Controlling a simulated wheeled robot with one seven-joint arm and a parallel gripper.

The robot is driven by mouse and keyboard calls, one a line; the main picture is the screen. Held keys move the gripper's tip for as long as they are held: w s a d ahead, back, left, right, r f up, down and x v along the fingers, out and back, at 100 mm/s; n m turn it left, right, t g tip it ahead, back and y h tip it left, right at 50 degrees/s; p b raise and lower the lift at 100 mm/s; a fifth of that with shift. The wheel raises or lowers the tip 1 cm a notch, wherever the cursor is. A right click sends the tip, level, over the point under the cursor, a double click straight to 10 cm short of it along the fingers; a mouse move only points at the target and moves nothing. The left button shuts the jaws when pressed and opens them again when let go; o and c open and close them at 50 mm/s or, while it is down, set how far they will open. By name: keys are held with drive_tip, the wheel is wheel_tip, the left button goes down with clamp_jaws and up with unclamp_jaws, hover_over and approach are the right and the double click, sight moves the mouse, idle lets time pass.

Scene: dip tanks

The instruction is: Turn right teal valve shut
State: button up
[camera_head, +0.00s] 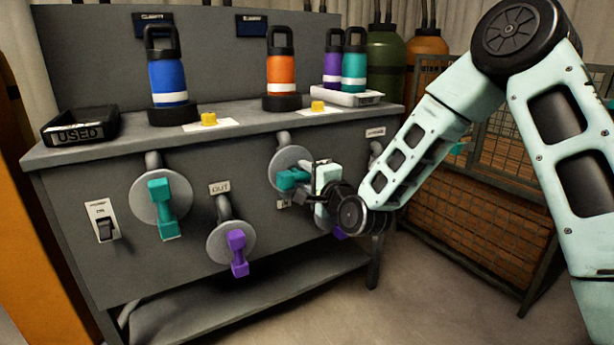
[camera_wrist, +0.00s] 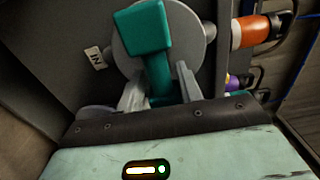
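The right teal valve (camera_head: 291,179) sits on its round grey plate on the front panel, its handle lying sideways. In the wrist view the teal handle (camera_wrist: 152,38) has its thick end at the top and its narrower stem between my two fingers. My gripper (camera_head: 312,187) reaches it from the right. In the wrist view my gripper (camera_wrist: 162,88) appears shut on the stem, one finger close against each side. The stem's lower end is hidden by the gripper body. The left teal valve (camera_head: 162,208) has its handle pointing down.
A purple valve (camera_head: 237,252) is below, and another (camera_head: 339,233) is partly behind my gripper. Blue (camera_head: 167,84) and orange (camera_head: 281,76) bottles stand on the bench top with a USED tray (camera_head: 80,128). A switch (camera_head: 104,222) is at left. A mesh cage (camera_head: 480,190) stands behind my arm.

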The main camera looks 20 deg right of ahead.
idle(0.3)
drive_tip(key=p+v, duration=0.7)
drive_tip(key=v, duration=0.4)
drive_tip(key=shift+s+d+r+p, duration=0.2)
drive_tip(key=shift+s+r+p, duration=0.1)
drive_tip(key=shift+r+p, duration=0.1)
drive_tip(key=p, duration=0.3)
drive_tip(key=shift+s+d+p, duration=0.1)
drive_tip(key=shift+s+p, duration=0.2)
drive_tip(key=shift+s, duration=0.05)
drive_tip(key=p+v, duration=0.5)
drive_tip(key=shift+f, duration=0.35)
